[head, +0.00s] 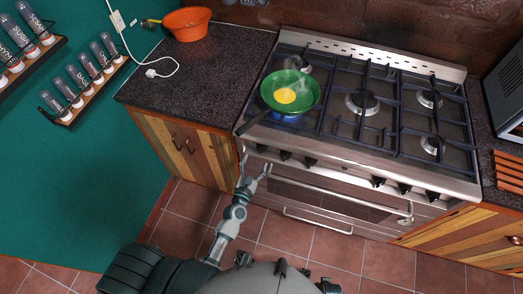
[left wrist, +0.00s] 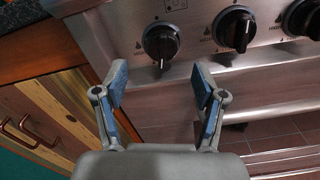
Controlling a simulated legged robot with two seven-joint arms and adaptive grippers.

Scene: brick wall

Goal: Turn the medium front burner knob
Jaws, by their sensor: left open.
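The stove (head: 380,165) has a row of black knobs along its front. In the left wrist view, the leftmost knob (left wrist: 161,42) lies just beyond and between my fingertips, with its grip bar upright. A second knob (left wrist: 235,28) and a third knob (left wrist: 302,18) are to its right. I cannot tell from the markings which knob is for the medium front burner. My left gripper (head: 256,169) is open and empty, below and in front of the left end of the row, apart from the knobs. It also shows in the left wrist view (left wrist: 160,82). My right gripper is not in view.
A green pan (head: 304,92) with an egg sits on the front left burner, with blue flame under it; its handle sticks out over the stove's front left corner. The oven handle (head: 330,193) runs below the knobs. An orange bowl (head: 187,24) stands on the left counter (head: 205,80).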

